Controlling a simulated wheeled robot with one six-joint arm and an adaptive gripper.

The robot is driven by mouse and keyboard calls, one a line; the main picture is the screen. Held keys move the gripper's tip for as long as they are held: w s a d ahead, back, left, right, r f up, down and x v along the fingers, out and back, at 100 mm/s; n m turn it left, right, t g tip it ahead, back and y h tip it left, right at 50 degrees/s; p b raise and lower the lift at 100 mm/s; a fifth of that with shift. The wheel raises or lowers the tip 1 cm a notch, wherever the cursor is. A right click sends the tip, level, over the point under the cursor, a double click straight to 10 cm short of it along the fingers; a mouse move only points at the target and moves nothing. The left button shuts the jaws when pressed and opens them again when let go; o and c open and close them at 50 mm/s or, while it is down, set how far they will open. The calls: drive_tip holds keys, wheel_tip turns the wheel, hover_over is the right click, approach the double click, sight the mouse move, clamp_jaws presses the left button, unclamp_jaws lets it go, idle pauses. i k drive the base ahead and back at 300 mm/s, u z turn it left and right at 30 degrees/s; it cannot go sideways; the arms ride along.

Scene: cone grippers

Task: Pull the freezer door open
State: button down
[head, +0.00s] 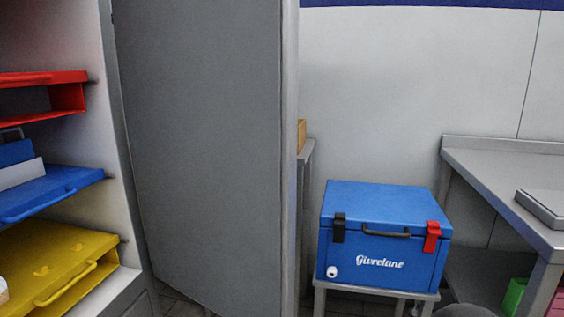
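The freezer door (205,140) is a tall grey panel standing swung out from the left cabinet. The white inside of the freezer (115,190) shows to its left, with a red drawer (45,78), a blue drawer (60,190) and a yellow drawer (55,265). The door's pale upright edge (290,150) faces right. No handle shows on the visible face. My gripper is not in the head view, so whether it touches the door cannot be seen.
A blue cooler box (382,240) with black and red latches sits on a low metal stand (375,293) right of the door. A steel table (510,175) with a grey flat item (545,205) stands at far right. A green container (514,296) is below it.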

sight(209, 88)
drive_tip(key=z, duration=0.55)
drive_tip(key=k, duration=1)
drive_tip(key=u, duration=1.25)
drive_tip(key=i, duration=0.5)
drive_tip(key=u, duration=0.05)
